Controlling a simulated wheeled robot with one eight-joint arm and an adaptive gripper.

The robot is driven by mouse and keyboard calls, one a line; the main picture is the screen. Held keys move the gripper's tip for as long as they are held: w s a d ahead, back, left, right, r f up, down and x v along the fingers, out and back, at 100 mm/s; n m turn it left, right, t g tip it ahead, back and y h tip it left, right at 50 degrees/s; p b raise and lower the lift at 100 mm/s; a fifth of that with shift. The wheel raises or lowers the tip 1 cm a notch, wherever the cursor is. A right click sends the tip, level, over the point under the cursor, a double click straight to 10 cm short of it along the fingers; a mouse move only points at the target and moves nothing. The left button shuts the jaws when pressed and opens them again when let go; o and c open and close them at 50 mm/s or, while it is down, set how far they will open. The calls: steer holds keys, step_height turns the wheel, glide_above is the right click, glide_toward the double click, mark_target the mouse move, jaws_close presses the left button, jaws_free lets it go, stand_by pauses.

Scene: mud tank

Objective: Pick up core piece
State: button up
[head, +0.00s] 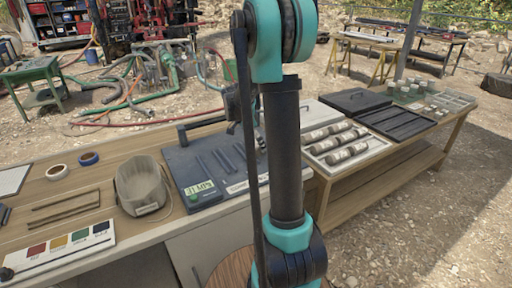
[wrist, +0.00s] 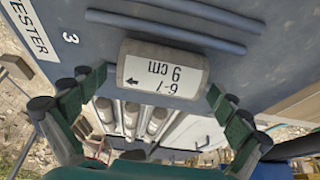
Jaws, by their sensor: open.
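My gripper (wrist: 157,84) is open, with one green-padded finger beyond each end of the piece. I see no clear contact. In the head view my arm hides the piece and most of my gripper; the tester (head: 215,165) shows left of the arm.
A white tray of several cores (head: 340,145) stands right of my arm, beside a dark slotted tray (head: 398,122). The bench between bucket and tape rolls is clear.

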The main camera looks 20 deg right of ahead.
steer(key=shift+c, duration=0.2)
steer(key=c, duration=1.8)
